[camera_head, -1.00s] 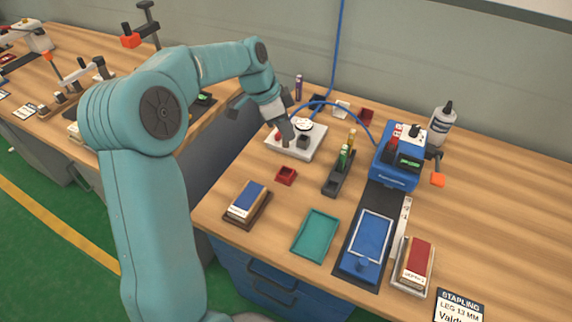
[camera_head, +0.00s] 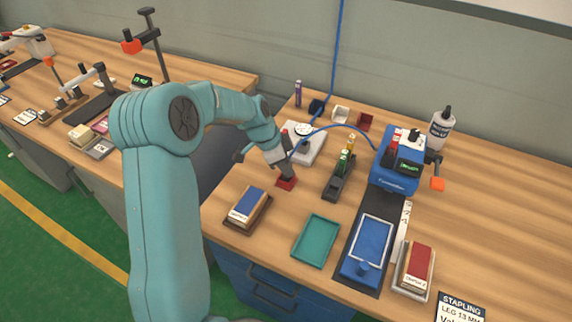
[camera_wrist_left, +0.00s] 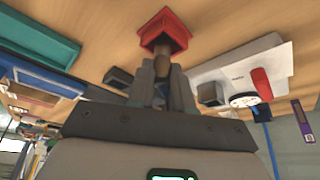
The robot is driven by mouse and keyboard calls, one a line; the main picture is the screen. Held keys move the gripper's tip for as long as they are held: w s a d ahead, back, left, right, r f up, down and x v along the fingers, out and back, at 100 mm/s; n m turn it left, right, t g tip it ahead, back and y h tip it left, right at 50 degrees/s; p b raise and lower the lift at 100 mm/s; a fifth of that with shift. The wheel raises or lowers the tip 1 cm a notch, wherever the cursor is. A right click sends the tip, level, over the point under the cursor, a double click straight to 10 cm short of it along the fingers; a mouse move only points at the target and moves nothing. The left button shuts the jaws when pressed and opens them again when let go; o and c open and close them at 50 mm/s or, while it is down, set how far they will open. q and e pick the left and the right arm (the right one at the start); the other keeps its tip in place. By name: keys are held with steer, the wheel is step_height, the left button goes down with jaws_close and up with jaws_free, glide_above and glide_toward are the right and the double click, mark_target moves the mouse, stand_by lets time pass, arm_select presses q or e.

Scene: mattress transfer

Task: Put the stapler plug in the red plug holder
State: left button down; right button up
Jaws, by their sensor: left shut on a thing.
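My left gripper (camera_head: 285,168) is shut on the stapler plug, which is mostly hidden between the fingers. In the left wrist view, the brownish plug (camera_wrist_left: 162,64) shows between the fingertips (camera_wrist_left: 160,82). Its tip is at the opening of the red plug holder (camera_wrist_left: 165,28). I cannot tell whether it is inside or just above. In the head view, the red plug holder (camera_head: 287,184) sits on the table directly below the gripper. A blue cable (camera_head: 335,127) runs from the gripper to the blue stapler (camera_head: 397,168). My right gripper is not in view.
A white board (camera_head: 313,153) with a dial and a red part is just behind the gripper. A dark rack (camera_head: 334,188) is to the right. A book-like block (camera_head: 248,204) and a teal tray (camera_head: 316,240) stand in front. Another red holder (camera_head: 365,120) is at the back.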

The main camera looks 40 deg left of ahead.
arm_select(q)
steer(key=shift+f, duration=0.2)
steer(key=c, duration=1)
jaws_free()
steer(key=shift+c, duration=0.2)
steer(key=shift+r, duration=0.1)
steer(key=shift+r, duration=0.3)
steer(key=v, duration=1.1)
steer(key=shift+r, duration=0.35)
steer(key=shift+a, duration=0.1)
steer(key=shift+s+f, duration=0.1)
steer(key=shift+s, duration=0.1)
